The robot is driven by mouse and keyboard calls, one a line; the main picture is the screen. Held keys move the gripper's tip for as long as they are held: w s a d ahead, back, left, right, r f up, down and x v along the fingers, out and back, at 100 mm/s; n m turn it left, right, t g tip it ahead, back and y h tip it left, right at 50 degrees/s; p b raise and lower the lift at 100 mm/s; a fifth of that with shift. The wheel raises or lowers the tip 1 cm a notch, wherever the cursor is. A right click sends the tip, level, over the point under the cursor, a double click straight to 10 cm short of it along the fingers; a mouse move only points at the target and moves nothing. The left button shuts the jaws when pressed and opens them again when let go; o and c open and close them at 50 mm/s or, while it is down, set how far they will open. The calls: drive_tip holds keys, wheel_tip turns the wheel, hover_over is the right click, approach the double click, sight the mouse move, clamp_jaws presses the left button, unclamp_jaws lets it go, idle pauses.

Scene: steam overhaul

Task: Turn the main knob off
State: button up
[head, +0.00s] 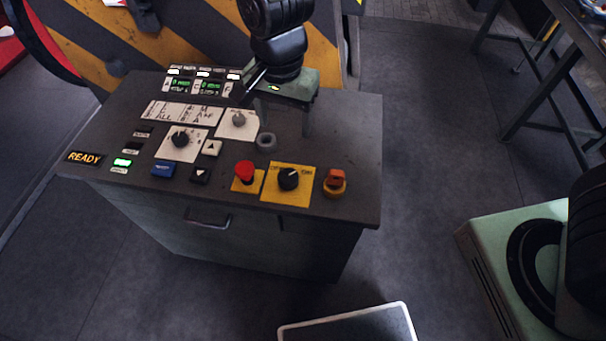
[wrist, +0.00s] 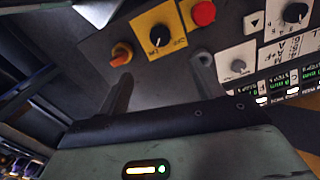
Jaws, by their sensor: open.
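The main knob (head: 289,179) appears to be the black round knob on a yellow plate near the front right of the console top. It also shows in the wrist view (wrist: 160,36), near the top, with a white pointer mark and small lettering on its plate. My gripper (head: 286,136) is above the console, behind the knob as the head view sees it. In the wrist view my gripper (wrist: 163,68) has its two fingers apart with nothing between them. The knob lies beyond the fingertips, roughly in line with the gap, and looks untouched.
A red mushroom button (head: 245,172) is left of the knob; an orange switch (head: 335,182) is right of it. A white-plated dial (head: 238,121) is close to my gripper. The console (head: 345,150) has another dial (head: 180,139) and lit displays. Floor (head: 430,130) to its right is open.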

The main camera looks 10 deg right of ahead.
sight(288, 175)
wheel_tip(288, 175, down, 17)
drive_tip(key=p, duration=0.4)
drive_tip(key=shift+f, duration=0.15)
drive_tip(key=c, duration=1)
